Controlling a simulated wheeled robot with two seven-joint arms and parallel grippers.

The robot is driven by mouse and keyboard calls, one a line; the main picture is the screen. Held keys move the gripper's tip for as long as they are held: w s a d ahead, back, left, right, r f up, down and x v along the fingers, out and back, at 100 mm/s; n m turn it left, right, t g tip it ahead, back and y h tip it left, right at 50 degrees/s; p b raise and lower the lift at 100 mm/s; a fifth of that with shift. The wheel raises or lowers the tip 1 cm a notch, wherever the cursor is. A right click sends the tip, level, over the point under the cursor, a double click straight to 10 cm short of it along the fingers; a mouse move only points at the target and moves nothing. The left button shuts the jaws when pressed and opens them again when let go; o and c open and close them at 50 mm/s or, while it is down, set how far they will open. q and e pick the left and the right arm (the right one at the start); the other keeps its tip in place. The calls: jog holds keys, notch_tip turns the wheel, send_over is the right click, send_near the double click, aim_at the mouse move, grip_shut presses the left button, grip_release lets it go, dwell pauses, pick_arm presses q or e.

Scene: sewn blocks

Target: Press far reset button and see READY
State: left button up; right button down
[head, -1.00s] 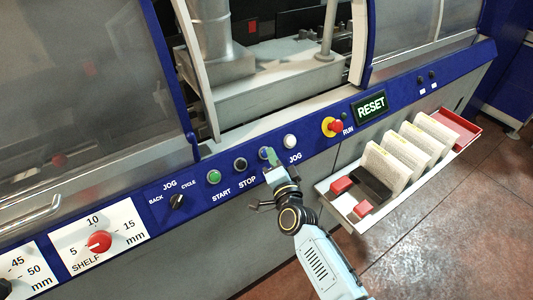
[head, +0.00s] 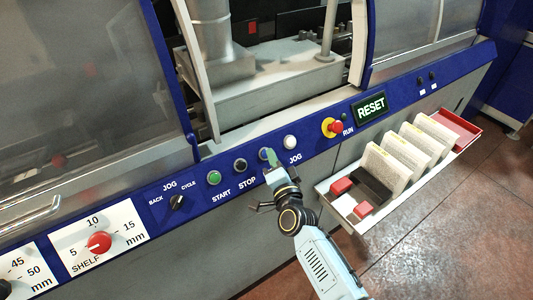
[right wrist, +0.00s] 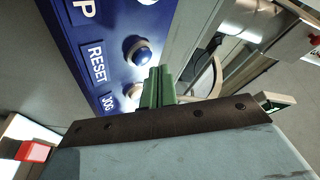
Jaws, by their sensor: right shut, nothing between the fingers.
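The blue control panel (head: 325,152) carries a row of buttons. The green START button (head: 214,177), dark STOP button (head: 240,165) and white JOG button (head: 290,141) show in the head view. The reset button is hidden there behind my right gripper (head: 269,156). In the right wrist view, a blue-capped button (right wrist: 139,54) sits by the RESET label, and my shut, empty green fingers (right wrist: 158,88) are close beside it; I cannot tell whether they touch it. The display (head: 371,106) reads RESET in white on dark. My left gripper is not in view.
A red emergency knob on yellow (head: 334,126) sits right of the buttons. Below it a tray (head: 343,212) juts out, holding pale blocks (head: 383,165) and red pieces. A JOG selector (head: 177,202) and red SHELF dial (head: 99,242) are at left.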

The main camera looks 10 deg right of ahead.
jog(key=shift+f, duration=0.1)
dwell(0.7)
jog(key=shift+w+a+f+b, duration=0.15)
jog(key=shift+w+f+b, duration=0.05)
jog(key=shift+w+b, duration=0.15)
jog(key=shift+w+a+f+b, duration=0.1)
jog(key=shift+w+f+b, duration=0.2)
jog(key=shift+b, duration=0.15)
dwell(0.7)
jog(key=shift+s+d+r+p, duration=0.25)
jog(key=shift+s+r+p, duration=0.4)
jog(key=shift+p, duration=0.25)
jog(key=s+r+p, duration=0.1)
jog(key=s+p, duration=0.1)
jog(key=s+d+r+p, duration=0.1)
jog(key=r+p, duration=0.1)
jog(key=shift+s+d+p, duration=0.15)
jog(key=shift+s+p, duration=0.15)
jog(key=shift+s, duration=0.05)
